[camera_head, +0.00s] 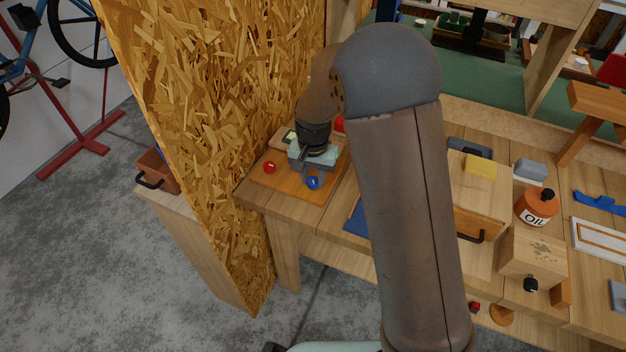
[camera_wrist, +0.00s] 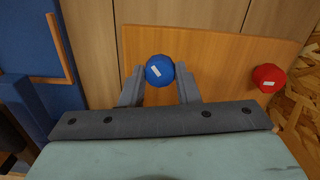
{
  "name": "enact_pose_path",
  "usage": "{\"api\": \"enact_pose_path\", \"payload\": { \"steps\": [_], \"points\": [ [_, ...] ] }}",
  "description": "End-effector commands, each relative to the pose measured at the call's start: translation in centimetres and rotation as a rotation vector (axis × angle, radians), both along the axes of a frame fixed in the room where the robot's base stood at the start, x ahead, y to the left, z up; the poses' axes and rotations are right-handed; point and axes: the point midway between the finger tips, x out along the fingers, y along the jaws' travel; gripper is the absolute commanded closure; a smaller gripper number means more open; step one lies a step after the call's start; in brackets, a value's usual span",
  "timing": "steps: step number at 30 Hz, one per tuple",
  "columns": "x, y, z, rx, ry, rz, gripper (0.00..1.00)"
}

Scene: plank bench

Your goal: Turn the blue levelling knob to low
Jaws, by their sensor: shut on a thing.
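The blue levelling knob (camera_head: 313,183) stands near the front edge of an orange-brown board (camera_head: 284,187) on the bench. In the wrist view the blue knob (camera_wrist: 159,70) sits between the two fingers of my gripper (camera_wrist: 160,84), with a small white mark on its face. My gripper (camera_head: 312,170) is shut on the knob, one finger on each side. In the wrist view the white mark lies left of the knob's middle. A red knob (camera_head: 269,167) stands on the same board to the left; it also shows in the wrist view (camera_wrist: 269,77).
An upright chipboard panel (camera_head: 215,110) stands close on the left. To the right are a blue mat (camera_head: 355,217), a wooden drawer front with a black handle (camera_head: 470,236), a yellow sponge (camera_head: 481,165) and an oil can (camera_head: 537,206). My arm hides part of the bench.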

Motion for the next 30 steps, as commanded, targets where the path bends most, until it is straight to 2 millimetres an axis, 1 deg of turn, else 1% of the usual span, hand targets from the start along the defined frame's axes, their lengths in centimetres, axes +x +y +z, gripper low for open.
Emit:
{"api": "enact_pose_path", "payload": {
  "steps": [1, 18, 24, 30],
  "points": [
    [0.07, -0.01, -0.23, 0.001, -0.002, 0.044, 0.94],
    [0.07, -0.01, -0.1, 0.001, -0.002, 0.582, 0.94],
    [0.04, 0.04, -0.01, 0.001, -0.002, 0.743, 0.94],
    [0.05, 0.05, 0.05, 0.001, -0.002, 0.86, 0.94]
  ]
}}
